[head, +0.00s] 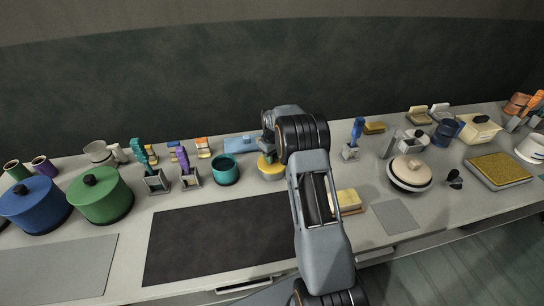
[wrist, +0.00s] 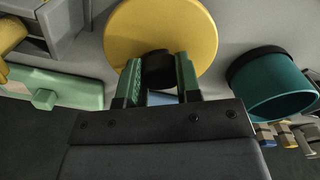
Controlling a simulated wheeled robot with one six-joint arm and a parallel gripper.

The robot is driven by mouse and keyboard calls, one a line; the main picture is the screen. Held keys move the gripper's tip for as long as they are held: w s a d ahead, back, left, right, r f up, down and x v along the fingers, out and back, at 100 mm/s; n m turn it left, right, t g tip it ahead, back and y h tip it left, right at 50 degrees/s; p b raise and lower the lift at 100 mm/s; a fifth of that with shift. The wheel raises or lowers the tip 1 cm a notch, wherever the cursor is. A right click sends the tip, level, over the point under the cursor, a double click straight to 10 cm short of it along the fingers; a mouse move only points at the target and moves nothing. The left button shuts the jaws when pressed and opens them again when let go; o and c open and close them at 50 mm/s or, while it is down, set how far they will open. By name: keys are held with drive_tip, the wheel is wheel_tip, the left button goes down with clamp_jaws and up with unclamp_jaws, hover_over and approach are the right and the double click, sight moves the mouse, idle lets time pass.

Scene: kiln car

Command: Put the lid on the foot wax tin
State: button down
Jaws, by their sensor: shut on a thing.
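The yellow round lid (wrist: 190,28) fills the top middle of the wrist view, with a black knob (wrist: 157,70) at its centre. My gripper (wrist: 158,85) has its green-padded fingers on both sides of this knob and is shut on it. In the head view the yellow lid (head: 268,160) shows just left of my wrist, partly hidden by my arm. A yellow tin (head: 271,174) shows directly under it, at the back of the counter. I cannot tell whether the lid rests on the tin's rim or is slightly above it.
A teal pot (head: 225,172) stands close left of the tin; it also shows in the wrist view (wrist: 275,88). A light blue lidded dish (head: 240,145) is behind. A dark mat (head: 215,238) lies clear in front.

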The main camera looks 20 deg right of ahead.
drive_tip(key=shift+f, duration=0.1)
drive_tip(key=c, duration=0.7)
unclamp_jaws()
drive_tip(key=shift+c, duration=0.2)
drive_tip(key=shift+r, duration=0.25)
drive_tip(key=shift+r+p, duration=2.35)
drive_tip(key=shift+r, duration=1.4)
drive_tip(key=shift+r, duration=0.1)
